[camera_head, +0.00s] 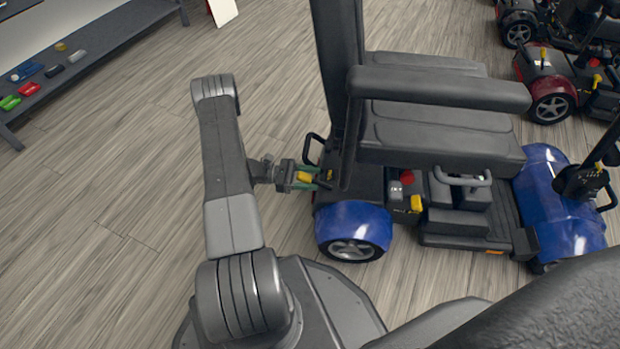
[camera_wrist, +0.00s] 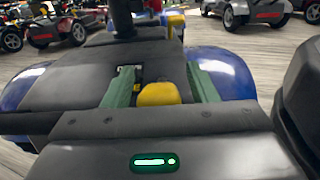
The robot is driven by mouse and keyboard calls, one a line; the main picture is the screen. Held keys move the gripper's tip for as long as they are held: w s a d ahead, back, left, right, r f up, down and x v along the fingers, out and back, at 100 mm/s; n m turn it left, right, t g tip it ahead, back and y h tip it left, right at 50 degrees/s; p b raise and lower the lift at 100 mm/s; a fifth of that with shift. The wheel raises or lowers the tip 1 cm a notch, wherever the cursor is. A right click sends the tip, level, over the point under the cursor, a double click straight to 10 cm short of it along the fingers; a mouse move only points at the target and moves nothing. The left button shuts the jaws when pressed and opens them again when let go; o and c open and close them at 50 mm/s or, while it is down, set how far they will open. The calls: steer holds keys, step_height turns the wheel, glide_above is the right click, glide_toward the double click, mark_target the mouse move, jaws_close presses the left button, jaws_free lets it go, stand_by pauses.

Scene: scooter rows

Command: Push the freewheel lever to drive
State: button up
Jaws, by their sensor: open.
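The blue scooter (camera_head: 355,222) stands with its rear end toward my arm. My gripper (camera_head: 322,179) is at the rear, its green fingers pointing toward the scooter's dark rear deck. In the wrist view my gripper (camera_wrist: 158,72) is open, one green finger on each side of a yellow knob (camera_wrist: 158,93), which looks like the end of the freewheel lever. The yellow knob (camera_head: 305,177) also shows in the head view, close to the palm. Gaps show between the knob and both fingers. The lever's stem is mostly hidden behind the knob.
The seat (camera_head: 437,133) and its armrest (camera_head: 440,88) overhang the deck right of my gripper. A black loop handle (camera_head: 313,143) stands close by at the rear. Other scooters (camera_head: 553,85) are at the upper right. A bench (camera_head: 85,60) with small items is upper left. Floor left is clear.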

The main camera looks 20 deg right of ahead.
mark_target(319, 182)
jaws_close()
steer(key=shift+r, duration=0.1)
steer(key=shift+r, duration=0.1)
steer(key=shift+s+d+r+y+p, duration=0.1)
steer(key=shift+d+r+y+p, duration=0.1)
steer(key=shift+r+y+p, duration=0.3)
steer(key=shift+s+d+r+t+y+p, duration=0.35)
steer(key=shift+d+r+t+y+p, duration=0.15)
steer(key=shift+t+y+p, duration=0.55)
steer(key=shift+s+d+r+t+y+p, duration=0.4)
steer(key=shift+d+y+p, duration=0.15)
steer(key=shift+y+p, duration=0.3)
steer(key=shift+s+d+r+t+y+p, duration=0.1)
steer(key=shift+s+d+t+y+p, duration=0.2)
steer(key=shift+y, duration=0.25)
steer(key=shift+s+d+r+t+y+p, duration=0.1)
steer(key=shift+d+t+y+p, duration=0.05)
steer(key=shift+d+t+y, duration=0.35)
steer(key=shift+a, duration=0.1)
